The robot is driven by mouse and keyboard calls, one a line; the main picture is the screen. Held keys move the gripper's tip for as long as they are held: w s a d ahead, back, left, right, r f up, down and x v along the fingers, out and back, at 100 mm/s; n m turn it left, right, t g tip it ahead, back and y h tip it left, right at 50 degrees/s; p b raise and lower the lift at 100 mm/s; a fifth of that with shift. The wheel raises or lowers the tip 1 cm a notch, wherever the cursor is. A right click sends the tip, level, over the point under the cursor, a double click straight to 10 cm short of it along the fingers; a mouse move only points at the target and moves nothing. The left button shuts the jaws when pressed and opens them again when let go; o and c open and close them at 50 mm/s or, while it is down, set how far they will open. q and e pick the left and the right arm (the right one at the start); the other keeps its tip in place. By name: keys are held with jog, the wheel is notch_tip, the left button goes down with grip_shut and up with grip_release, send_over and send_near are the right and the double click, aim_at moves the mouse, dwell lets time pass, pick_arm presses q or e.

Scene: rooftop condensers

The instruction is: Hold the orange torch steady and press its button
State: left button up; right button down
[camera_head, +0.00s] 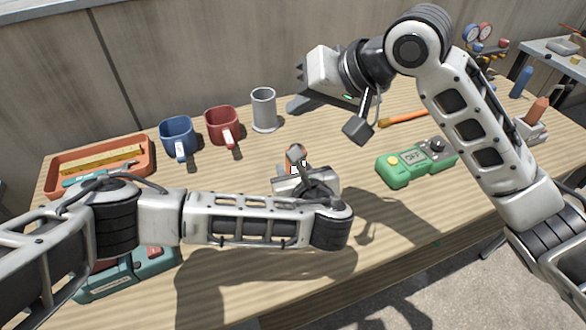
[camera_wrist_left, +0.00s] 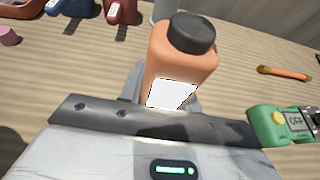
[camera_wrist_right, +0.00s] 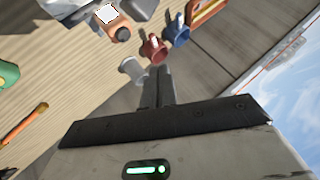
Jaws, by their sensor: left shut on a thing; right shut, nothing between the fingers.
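The orange torch (camera_wrist_left: 180,62), with a black round end and a white patch on its side, stands between the fingers of my left gripper (camera_head: 296,172). In the head view the torch (camera_head: 288,158) is mostly hidden by the left hand. The right wrist view shows its orange body (camera_wrist_right: 121,22) and black end. I cannot make out a separate button. My right gripper (camera_head: 297,104) is shut and empty, raised over the back of the table, beyond the torch and apart from it; its closed fingers (camera_wrist_right: 159,85) show in the right wrist view.
A blue mug (camera_head: 177,136), a red mug (camera_head: 221,126) and a grey cup (camera_head: 263,110) stand at the back left, near an orange tray (camera_head: 62,186). A green meter (camera_head: 394,171) and an orange-handled tool (camera_head: 403,118) lie to the right. A teal case (camera_head: 130,276) sits front left.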

jog(key=shift+f, duration=2.8)
jog(key=shift+f, duration=0.5)
jog(key=shift+r, duration=0.55)
notch_tip(320, 180, up, 6)
dwell(0.6)
